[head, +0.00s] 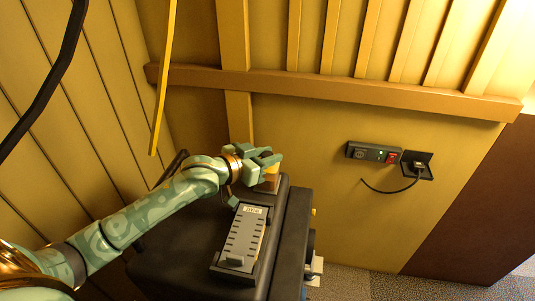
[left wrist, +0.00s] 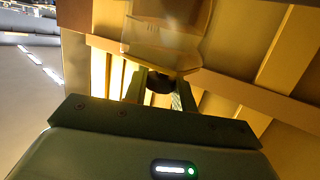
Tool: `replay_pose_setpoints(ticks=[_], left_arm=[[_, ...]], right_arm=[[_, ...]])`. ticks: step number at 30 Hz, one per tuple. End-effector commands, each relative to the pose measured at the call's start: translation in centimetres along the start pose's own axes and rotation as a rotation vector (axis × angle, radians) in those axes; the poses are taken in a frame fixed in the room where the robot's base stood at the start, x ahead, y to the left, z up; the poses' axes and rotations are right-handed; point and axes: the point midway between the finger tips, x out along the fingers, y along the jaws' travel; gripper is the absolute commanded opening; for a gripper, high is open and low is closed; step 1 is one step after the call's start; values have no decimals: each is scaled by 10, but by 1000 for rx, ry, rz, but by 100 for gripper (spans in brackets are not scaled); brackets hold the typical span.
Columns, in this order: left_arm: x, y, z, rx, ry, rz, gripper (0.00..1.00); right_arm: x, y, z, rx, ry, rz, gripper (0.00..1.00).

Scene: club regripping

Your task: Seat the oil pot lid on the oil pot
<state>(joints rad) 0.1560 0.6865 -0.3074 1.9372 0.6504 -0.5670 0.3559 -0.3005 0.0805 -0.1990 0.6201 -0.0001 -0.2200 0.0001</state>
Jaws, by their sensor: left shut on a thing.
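My left gripper (head: 270,158) is at the back of a dark machine top, directly above the oil pot (head: 268,183). The pot is small and amber, and the fingers hide its upper part. In the left wrist view the pot (left wrist: 163,32) is see-through, with small marks on its side. Between the two fingers there, the gripper is shut on the dark knob of the oil pot lid (left wrist: 158,85). The lid is at the pot's mouth; I cannot tell whether it touches the rim or sits level. My right gripper is not in view.
The dark machine (head: 185,245) has a grey panel with slots and a label (head: 240,238) in front of the pot. A wooden wall with a rail (head: 330,88) stands close behind. A socket strip (head: 372,153) with a plug and cord is at the right.

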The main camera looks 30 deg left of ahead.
Motion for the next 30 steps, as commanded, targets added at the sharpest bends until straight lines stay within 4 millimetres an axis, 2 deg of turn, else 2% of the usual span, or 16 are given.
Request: replay_pose_setpoints(ticks=[1,2,4,5,13,17,20,30], left_arm=[[0,0,1,0,0,0,1],[0,0,1,0,0,0,29],[0,0,1,0,0,0,48],[0,0,1,0,0,0,51],[-1,0,1,0,0,0,51],[-11,0,2,1,-1,-1,51],[-30,0,1,3,-2,1,51],[-117,1,2,1,-6,1,51]], right_arm=[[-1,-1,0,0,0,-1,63],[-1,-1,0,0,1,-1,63],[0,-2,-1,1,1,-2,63],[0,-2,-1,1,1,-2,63],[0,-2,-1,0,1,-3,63],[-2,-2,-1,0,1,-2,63],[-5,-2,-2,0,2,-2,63],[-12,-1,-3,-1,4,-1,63]])
